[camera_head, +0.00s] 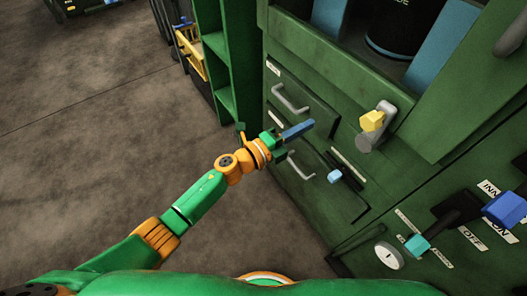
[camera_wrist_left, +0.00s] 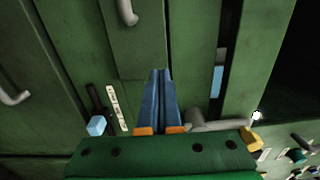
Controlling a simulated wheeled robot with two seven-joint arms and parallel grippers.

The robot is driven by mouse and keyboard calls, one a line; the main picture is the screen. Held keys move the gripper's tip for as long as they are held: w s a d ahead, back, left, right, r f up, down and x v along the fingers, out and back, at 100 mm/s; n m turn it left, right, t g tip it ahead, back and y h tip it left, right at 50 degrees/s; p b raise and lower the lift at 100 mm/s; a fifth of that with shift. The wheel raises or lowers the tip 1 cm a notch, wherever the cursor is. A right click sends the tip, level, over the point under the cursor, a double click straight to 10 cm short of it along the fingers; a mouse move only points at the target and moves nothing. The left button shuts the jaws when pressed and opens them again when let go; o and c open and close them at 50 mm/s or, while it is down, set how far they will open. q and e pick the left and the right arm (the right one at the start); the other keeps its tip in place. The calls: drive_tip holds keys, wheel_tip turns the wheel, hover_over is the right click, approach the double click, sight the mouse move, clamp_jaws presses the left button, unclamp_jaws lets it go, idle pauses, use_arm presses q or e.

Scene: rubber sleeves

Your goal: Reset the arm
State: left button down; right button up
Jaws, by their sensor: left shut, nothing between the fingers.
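My left arm reaches in from the left in the head view. Its gripper (camera_head: 298,131) is in front of the green cabinet's drawers, apart from the handles as far as I can tell. In the left wrist view the two blue fingers (camera_wrist_left: 158,100) lie together, shut and empty. My right gripper is not in either view.
The green cabinet (camera_head: 320,70) has grey drawer handles (camera_head: 290,99), a yellow-ended grey lever (camera_head: 372,121), a light-blue knob (camera_head: 335,176) and a control panel with a blue-ended lever (camera_head: 505,209). Green shelving (camera_head: 240,60) stands at left. The brown floor (camera_head: 90,110) is open.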

use_arm(q)
drive_tip(key=p+v, duration=0.1)
drive_tip(key=v, duration=0.9)
drive_tip(key=s+a+f+n+y, duration=0.2)
drive_tip(key=a+f+n+y, duration=0.5)
drive_tip(key=f, duration=0.5)
drive_tip(key=s+a+f+n+y, duration=0.35)
drive_tip(key=a+f+n, duration=0.35)
drive_tip(key=f+n, duration=0.4)
drive_tip(key=s+a+f+n+g+y, duration=0.3)
drive_tip(key=s+a+f+g, duration=0.1)
drive_tip(key=s+f, duration=0.55)
drive_tip(key=s+a+f+n+g+y, duration=0.1)
drive_tip(key=s+f+n+g, duration=0.15)
drive_tip(key=s, duration=0.55)
drive_tip(key=s+f+n+g, duration=0.2)
drive_tip(key=s+f, duration=0.1)
drive_tip(key=s, duration=0.5)
wheel_tip(320, 180, up, 18)
drive_tip(key=s+g+p, duration=0.1)
drive_tip(key=s+p, duration=0.1)
drive_tip(key=p, duration=1.6)
drive_tip(key=shift+n, duration=0.45)
drive_tip(key=shift+f, duration=0.1)
